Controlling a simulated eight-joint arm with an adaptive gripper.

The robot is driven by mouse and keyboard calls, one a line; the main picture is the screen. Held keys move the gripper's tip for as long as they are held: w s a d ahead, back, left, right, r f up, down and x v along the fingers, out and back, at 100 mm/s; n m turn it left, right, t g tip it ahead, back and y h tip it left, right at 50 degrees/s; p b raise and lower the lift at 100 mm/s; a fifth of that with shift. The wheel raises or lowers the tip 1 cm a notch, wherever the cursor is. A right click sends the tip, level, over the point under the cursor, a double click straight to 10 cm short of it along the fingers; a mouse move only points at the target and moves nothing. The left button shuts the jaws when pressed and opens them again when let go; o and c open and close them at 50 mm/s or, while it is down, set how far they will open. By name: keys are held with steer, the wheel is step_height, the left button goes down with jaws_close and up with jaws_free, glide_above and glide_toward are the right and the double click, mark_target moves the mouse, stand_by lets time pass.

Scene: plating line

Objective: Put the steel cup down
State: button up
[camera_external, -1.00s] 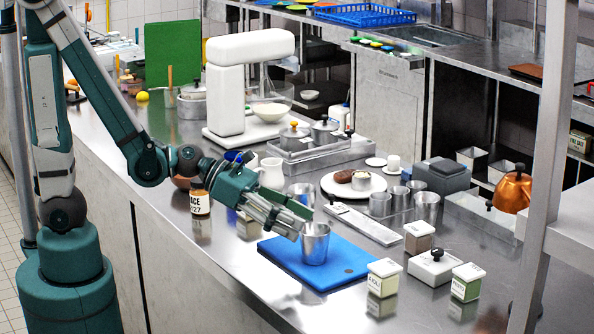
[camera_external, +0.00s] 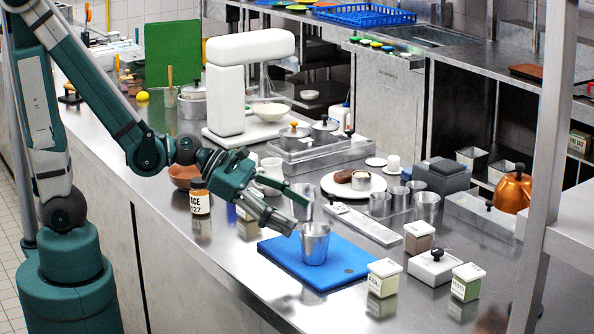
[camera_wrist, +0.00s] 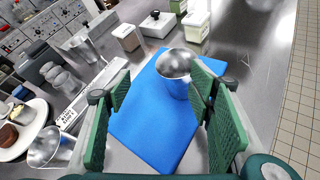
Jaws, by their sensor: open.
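A steel cup (camera_external: 315,243) stands upright on the blue cutting board (camera_external: 345,279) on the steel counter. It also shows in the wrist view (camera_wrist: 175,68), on the far part of the blue board (camera_wrist: 146,138). My gripper (camera_external: 302,211) is open and empty, just behind and to the left of the cup's rim in the external view. In the wrist view my gripper (camera_wrist: 160,95) has its green fingers spread wide, the right one overlapping the cup's near side. I cannot tell whether that finger touches the cup. Another steel cup (camera_external: 303,205) stands behind my gripper.
Lidded label jars (camera_external: 384,278) stand right of the board. A plate with food (camera_external: 353,184) and several steel cups (camera_external: 381,205) are behind it. A labelled bottle (camera_external: 200,197) stands left of my gripper. The counter's front edge is close to the board.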

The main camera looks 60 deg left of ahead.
steer(key=s+a+r+m+y, duration=0.1)
steer(key=s+a+m+y, duration=0.1)
steer(key=a+m, duration=0.5)
steer(key=s+a+r+m+g+y, duration=0.1)
steer(key=s+a+r+m+y, duration=0.1)
steer(key=a+m, duration=0.6)
steer(key=s+a+r+m+y, duration=0.2)
steer(key=s+a+m+y, duration=0.2)
steer(key=a, duration=1.4)
steer(key=m+y, duration=0.1)
steer(key=m, duration=0.2)
steer(key=shift+s+m+y, duration=0.15)
steer(key=shift+m+y, duration=0.15)
steer(key=shift+m, duration=0.1)
steer(key=shift+o, duration=1.3)
steer(key=shift+r, duration=0.1)
steer(key=shift+r, duration=0.15)
steer(key=shift+r, duration=2.35)
steer(key=w+d+m+h, duration=0.5)
steer(key=w+h, duration=0.1)
steer(key=w, duration=0.4)
steer(key=w+d+m+h, duration=0.4)
steer(key=w+m+h, duration=0.15)
steer(key=w, duration=0.45)
step_height(320, 180, down, 13)
steer(key=shift+s+d+r+t, duration=0.15)
steer(key=shift+d+r+t, duration=0.05)
steer(key=shift+t, duration=0.1)
